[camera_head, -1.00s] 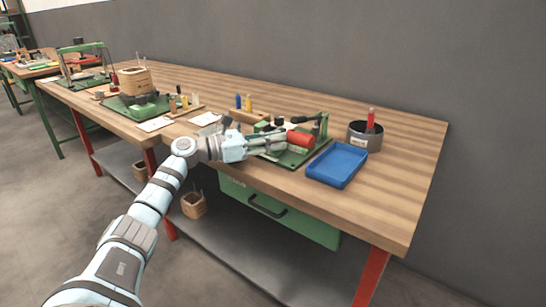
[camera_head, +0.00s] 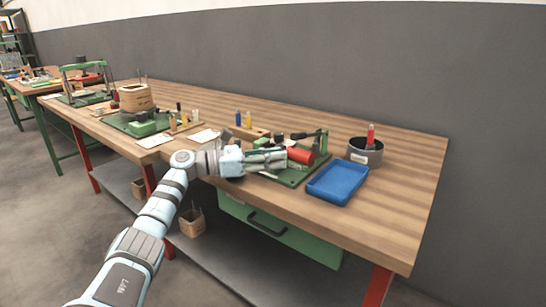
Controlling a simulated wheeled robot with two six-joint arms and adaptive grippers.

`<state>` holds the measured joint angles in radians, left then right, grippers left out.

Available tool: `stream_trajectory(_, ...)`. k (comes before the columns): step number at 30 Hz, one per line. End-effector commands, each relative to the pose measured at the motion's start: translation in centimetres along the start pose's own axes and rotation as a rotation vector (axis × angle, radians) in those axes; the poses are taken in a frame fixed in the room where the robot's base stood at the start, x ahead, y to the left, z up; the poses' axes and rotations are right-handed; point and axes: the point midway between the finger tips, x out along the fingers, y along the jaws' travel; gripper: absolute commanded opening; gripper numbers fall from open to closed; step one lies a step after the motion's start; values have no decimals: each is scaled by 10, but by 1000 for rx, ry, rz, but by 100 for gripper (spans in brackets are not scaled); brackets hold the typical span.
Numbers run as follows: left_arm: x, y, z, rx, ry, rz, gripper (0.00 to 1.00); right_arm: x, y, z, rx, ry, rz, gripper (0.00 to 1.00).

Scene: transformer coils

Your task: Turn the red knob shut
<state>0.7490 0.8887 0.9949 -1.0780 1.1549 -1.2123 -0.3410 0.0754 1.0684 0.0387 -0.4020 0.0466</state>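A red cylindrical part (camera_head: 301,154), seemingly the red knob, sits on a green-based fixture (camera_head: 293,178) near the front edge of the workbench. My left gripper (camera_head: 279,160) reaches in from the left, with its fingers pointing right at the left end of the red part. The fingers cover some of the fixture. I cannot tell whether they touch the red part or how far apart they are. My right gripper is not in view.
A blue tray (camera_head: 337,183) lies just right of the fixture. Behind it stands a dark round container (camera_head: 365,153) with a red-topped item. A green winding stand (camera_head: 140,122) and small bottles stand to the left. The bench's right end is clear.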

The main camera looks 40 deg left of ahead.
Motion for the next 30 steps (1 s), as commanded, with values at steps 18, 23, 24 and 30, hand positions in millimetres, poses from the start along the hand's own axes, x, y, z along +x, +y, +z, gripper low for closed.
stream_trajectory(18, -112, 0, -2, -1, 5, 0, 32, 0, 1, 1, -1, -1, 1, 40)
stream_trajectory(23, -120, 0, 0, 0, 0, 0, 32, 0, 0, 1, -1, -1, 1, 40)
stream_trajectory(24, -120, 0, 0, 1, -1, 0, 32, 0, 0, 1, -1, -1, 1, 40)
stream_trajectory(30, -120, 0, 0, 0, -1, 0, 32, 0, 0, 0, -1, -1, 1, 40)
